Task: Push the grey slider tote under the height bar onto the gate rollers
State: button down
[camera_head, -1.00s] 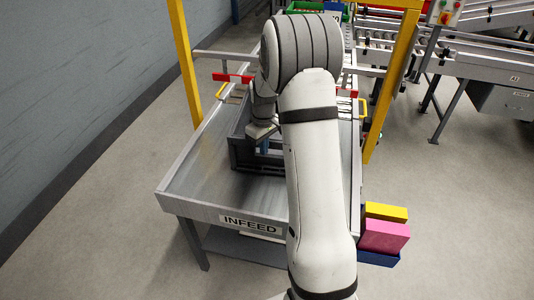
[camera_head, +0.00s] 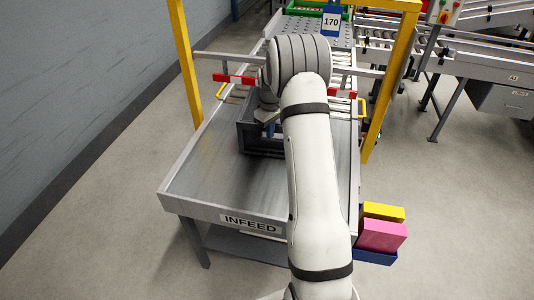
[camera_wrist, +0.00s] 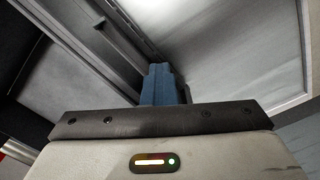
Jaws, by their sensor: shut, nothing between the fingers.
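The grey slider tote (camera_head: 248,136) sits on the metal infeed table (camera_head: 215,175), partly hidden behind my arm. The red-and-white height bar (camera_head: 235,79) spans between the yellow posts beyond it, its middle hidden.
Yellow posts (camera_head: 184,60) flank the table, with a grey crossbar (camera_head: 225,56). A blue sign reading 170 (camera_head: 331,20) stands beyond. Yellow and pink blocks (camera_head: 382,235) are at the table's right front corner. Other conveyors (camera_head: 485,65) stand at right. The near table surface is clear.

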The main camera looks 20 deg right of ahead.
jog(key=shift+w+d, duration=0.2)
jog(key=shift+w, duration=0.1)
dwell(1.0)
notch_tip(320, 180, up, 8)
jog(key=p, duration=0.4)
dwell(0.6)
